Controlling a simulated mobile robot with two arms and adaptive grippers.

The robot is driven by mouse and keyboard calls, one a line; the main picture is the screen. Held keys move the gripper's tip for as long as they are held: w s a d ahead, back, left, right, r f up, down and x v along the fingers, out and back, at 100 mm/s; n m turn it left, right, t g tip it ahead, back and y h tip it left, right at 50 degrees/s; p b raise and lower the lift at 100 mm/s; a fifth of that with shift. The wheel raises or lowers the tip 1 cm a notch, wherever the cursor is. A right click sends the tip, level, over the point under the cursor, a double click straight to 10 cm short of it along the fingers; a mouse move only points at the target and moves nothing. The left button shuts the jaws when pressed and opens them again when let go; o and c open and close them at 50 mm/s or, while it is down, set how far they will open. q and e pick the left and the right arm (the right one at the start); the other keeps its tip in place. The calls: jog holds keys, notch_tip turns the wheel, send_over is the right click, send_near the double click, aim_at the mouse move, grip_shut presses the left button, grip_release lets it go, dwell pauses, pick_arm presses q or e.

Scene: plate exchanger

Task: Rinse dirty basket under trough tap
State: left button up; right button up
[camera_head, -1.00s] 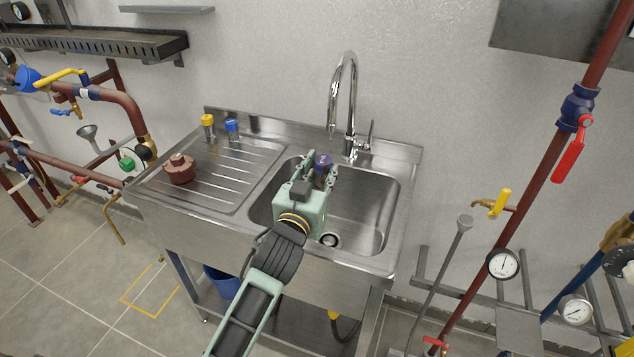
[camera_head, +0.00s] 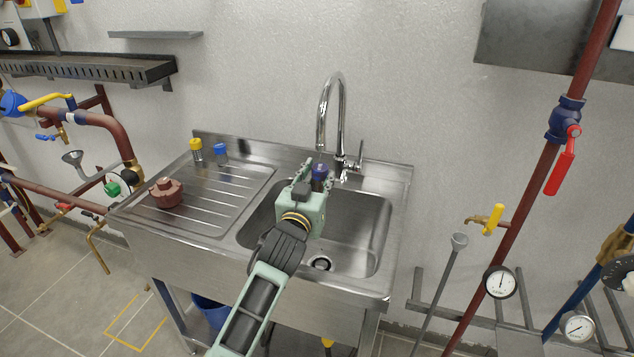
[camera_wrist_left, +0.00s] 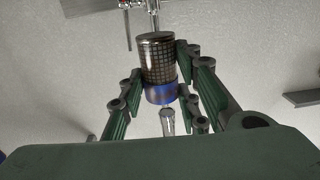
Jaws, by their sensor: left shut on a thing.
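The basket (camera_wrist_left: 158,60) is a mesh cylinder with a blue band. In the head view only its dark blue end (camera_head: 319,174) shows clearly; my fingers hide the rest. My left gripper (camera_head: 316,184) is shut on it, and its green fingers (camera_wrist_left: 160,88) flank it in the wrist view. The gripper holds it over the back of the sink basin (camera_head: 365,225). The chrome gooseneck tap (camera_head: 340,110) stands behind, with its spout end above the basket. I cannot see running water or any dirt clearly. My right gripper is out of view.
The drainboard (camera_head: 225,200) to the left carries a brown fitting (camera_head: 167,192), a yellow-topped piece (camera_head: 195,149) and a blue-topped piece (camera_head: 220,151). The tap lever (camera_head: 359,158) is right of the spout. A red pipe (camera_head: 535,200) stands at the right. The basin's right side is empty.

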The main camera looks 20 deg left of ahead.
pick_arm(q)
jog(key=shift+d, duration=0.2)
dwell(0.4)
jog(key=shift+d, duration=0.45)
jog(key=shift+a, duration=0.1)
jog(key=shift+a+p, duration=0.4)
jog(key=shift+a, duration=0.1)
jog(key=shift+d, duration=0.1)
jog(key=shift+d, duration=0.5)
